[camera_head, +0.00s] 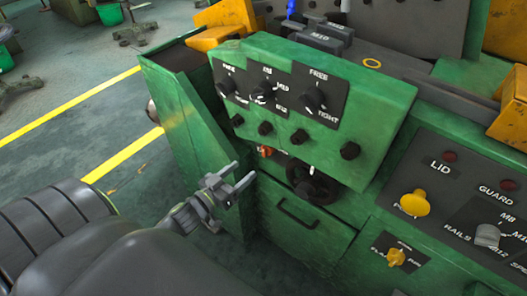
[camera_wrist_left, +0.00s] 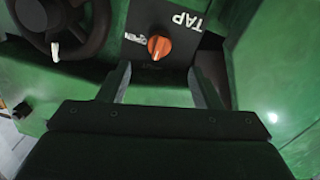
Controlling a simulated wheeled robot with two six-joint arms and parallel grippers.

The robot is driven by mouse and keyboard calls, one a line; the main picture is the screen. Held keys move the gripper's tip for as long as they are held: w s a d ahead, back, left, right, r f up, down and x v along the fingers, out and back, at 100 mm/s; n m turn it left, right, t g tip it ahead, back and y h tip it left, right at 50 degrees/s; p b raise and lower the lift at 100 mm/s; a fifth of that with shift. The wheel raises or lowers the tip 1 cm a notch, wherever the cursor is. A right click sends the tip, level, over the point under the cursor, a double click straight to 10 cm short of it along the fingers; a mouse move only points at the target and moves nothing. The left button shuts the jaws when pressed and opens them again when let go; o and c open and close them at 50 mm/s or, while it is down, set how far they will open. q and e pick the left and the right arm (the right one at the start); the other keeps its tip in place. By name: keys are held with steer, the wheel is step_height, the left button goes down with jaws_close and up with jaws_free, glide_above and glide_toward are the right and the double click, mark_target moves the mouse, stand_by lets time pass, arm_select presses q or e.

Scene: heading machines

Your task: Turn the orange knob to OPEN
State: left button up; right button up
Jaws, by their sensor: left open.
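The orange knob (camera_head: 265,151) sits on the green machine's front, low under the overhanging control panel, and is partly hidden there. In the left wrist view the orange knob (camera_wrist_left: 159,48) is on a black plate (camera_wrist_left: 172,18) marked TAP, with OPEN on its left side. A pale mark shows on the knob's face; its exact setting is hard to tell. My left gripper (camera_head: 241,180) is open and empty, in front of the knob and apart from it. In the wrist view the left gripper's fingers (camera_wrist_left: 160,78) straddle the line to the knob, not touching it. My right gripper is not in view.
A drawer handle (camera_head: 297,213) is below. Yellow knobs (camera_head: 414,203) are at right. A green wall (camera_wrist_left: 275,75) stands close in the wrist view.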

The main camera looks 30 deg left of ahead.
mark_target(263, 154)
arm_select(q)
steer(key=w, duration=0.3)
steer(key=w+d+p, duration=0.1)
steer(key=w, duration=0.6)
steer(key=shift+d, duration=0.25)
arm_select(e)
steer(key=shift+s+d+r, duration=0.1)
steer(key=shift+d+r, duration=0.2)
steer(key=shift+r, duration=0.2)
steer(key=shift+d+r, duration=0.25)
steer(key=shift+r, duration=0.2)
arm_select(q)
steer(key=shift+c, duration=0.5)
steer(key=c, duration=0.9)
